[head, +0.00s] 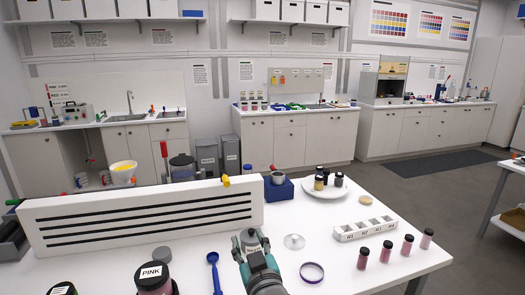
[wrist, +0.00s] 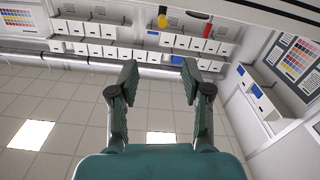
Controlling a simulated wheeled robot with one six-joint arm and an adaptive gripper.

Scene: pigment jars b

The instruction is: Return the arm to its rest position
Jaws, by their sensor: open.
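My gripper (head: 250,240) is at the bottom middle of the head view, over the near part of the white table (head: 330,275). In the wrist view my gripper (wrist: 158,75) has its two dark fingers spread wide apart, with nothing between them. Past the fingers, that view shows pale ceiling-like panels with bright lights. A pale, labelled thing shows just at the fingers in the head view; I cannot tell whether it is behind them or touching.
A long slotted white rack (head: 140,218) stands left of my gripper. A jar labelled PINK (head: 152,278) and a blue spoon (head: 214,272) lie nearby. To the right are a purple ring (head: 312,272), several pink jars (head: 386,251), a labelled white block (head: 364,230) and a plate (head: 321,192) with jars.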

